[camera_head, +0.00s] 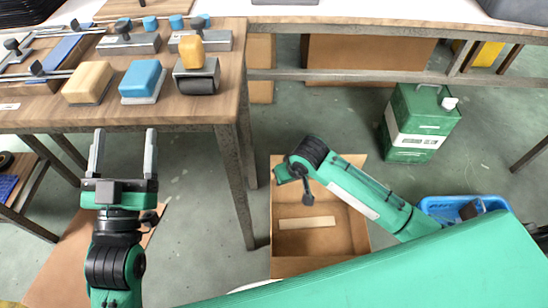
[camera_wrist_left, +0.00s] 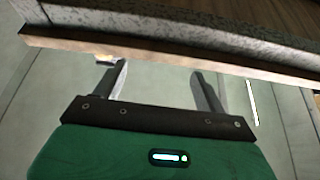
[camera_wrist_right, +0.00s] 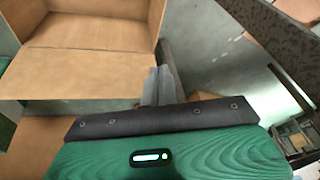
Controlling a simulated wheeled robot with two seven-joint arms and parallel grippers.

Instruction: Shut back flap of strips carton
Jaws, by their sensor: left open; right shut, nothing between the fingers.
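The open strips carton (camera_head: 348,225) stands on the floor in the head view, with a pale strip (camera_head: 306,223) lying inside. A front flap (camera_head: 300,266) shows at its near edge. The far edge, where the back flap would be, is partly covered by my right arm. My right gripper reaches over the carton's far left, its fingertips not clear there. In the right wrist view its fingers (camera_wrist_right: 160,86) are shut and empty, close beside a cardboard panel (camera_wrist_right: 80,75) of the carton. My left gripper (camera_head: 123,150) is open and empty, left of the carton below the workbench edge.
A wooden workbench (camera_head: 120,115) with blocks and tools stands at the upper left, its leg (camera_head: 236,185) near the carton. A green canister (camera_head: 415,125) and a blue crate (camera_head: 455,205) are at the right.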

